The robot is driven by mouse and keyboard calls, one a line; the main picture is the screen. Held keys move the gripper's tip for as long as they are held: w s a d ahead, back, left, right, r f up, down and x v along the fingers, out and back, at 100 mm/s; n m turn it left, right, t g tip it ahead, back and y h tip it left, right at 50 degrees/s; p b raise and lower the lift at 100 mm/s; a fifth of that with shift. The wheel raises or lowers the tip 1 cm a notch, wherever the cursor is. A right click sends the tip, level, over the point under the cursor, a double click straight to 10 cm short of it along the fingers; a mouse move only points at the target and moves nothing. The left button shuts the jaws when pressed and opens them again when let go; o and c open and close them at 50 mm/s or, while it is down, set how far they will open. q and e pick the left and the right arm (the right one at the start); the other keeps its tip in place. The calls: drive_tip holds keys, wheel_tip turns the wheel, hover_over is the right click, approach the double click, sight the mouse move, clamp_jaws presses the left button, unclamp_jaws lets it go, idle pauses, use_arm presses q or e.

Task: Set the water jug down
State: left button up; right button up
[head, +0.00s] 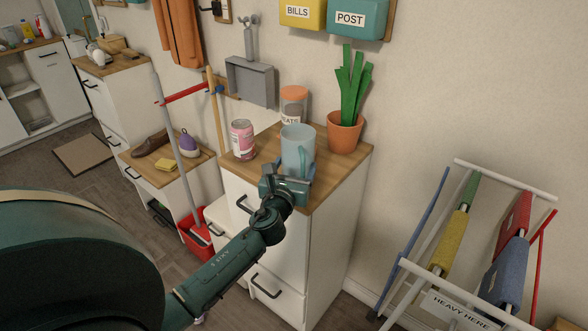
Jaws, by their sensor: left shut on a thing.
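The water jug (298,143) is a translucent pale blue vessel. It appears upright over the wooden top of the white cabinet (325,185), close to the top's front edge. My left gripper (291,179) comes in from the lower left and is shut on the jug's near lower side. The gripper hides the jug's base, so I cannot tell whether it touches the wood. My right gripper is out of view.
A pink can (243,140) stands left of the jug. A jar with an orange lid (293,104) is behind it, and a potted plant (345,130) is to the right. A lower cabinet (170,172) and a rack (465,240) flank the cabinet.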

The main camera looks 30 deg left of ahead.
use_arm(q)
drive_tip(key=shift+f, duration=0.15)
drive_tip(key=o, duration=1)
drive_tip(key=shift+o, duration=0.2)
